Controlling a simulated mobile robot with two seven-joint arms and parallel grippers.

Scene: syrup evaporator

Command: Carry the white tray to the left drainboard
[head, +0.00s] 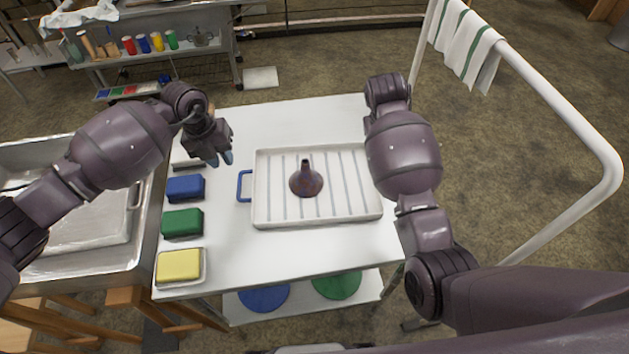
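The white tray (262,214) lies flat on a white table, with grey stripes across its floor and a blue handle (243,186) on its left side. A dark reddish-brown funnel (306,182) stands in it, spout up. My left gripper (221,159) is above the table, up and left of the blue handle, with its bluish fingertips apart and nothing between them. My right arm reaches up along the tray's right side and covers its right edge; its gripper is hidden behind the arm. I cannot make out a surface that is clearly the left drainboard.
A metal basin (147,213) stands left of the white table (225,262). Blue (185,188), green (182,223) and yellow (179,265) blocks line the table's left edge. A white rail (560,105) with a striped towel (466,42) stands right. The table is clear behind and before the tray.

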